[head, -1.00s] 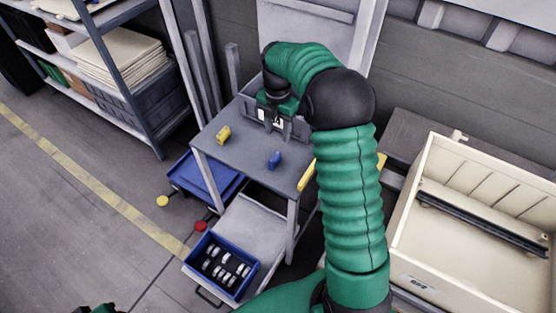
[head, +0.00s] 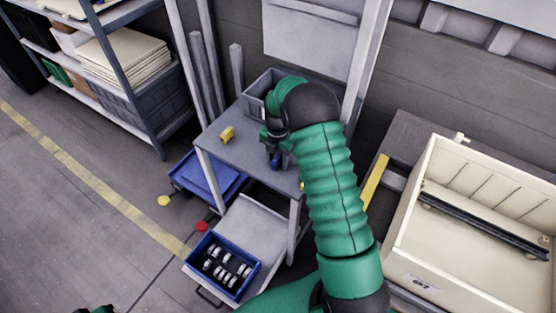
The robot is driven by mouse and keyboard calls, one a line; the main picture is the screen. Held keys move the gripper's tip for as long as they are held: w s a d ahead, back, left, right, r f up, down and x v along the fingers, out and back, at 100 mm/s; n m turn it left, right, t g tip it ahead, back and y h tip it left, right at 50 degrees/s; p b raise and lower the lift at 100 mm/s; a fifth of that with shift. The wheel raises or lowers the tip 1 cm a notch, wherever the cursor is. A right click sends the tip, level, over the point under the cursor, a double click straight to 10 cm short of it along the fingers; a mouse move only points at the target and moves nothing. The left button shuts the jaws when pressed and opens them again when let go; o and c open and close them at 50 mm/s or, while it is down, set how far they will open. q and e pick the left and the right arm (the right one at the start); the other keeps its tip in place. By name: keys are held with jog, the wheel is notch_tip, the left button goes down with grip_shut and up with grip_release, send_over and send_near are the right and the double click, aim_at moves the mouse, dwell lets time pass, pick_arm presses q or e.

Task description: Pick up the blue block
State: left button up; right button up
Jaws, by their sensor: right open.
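The blue block (head: 278,161) is on the grey top of the small table (head: 225,156), near its middle and partly hidden by my right gripper. My right gripper (head: 274,152) points down over the table, right at the block. Its jaws are open, and the dark fingers are small and partly hidden by the wrist. I cannot tell whether the fingers touch the block. Only a small green and black piece of mine shows at the bottom left edge.
A yellow block (head: 227,134) stands to the left on the same table. A grey bin (head: 262,84) is at the table's back. A blue tray (head: 212,287) of parts sits below. A cream crate (head: 425,240) stands at the right.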

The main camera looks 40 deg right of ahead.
jog(key=shift+a+r, duration=0.1)
jog(key=shift+a, duration=0.1)
jog(key=c, duration=0.9)
jog(key=shift+d, duration=0.25)
grip_shut()
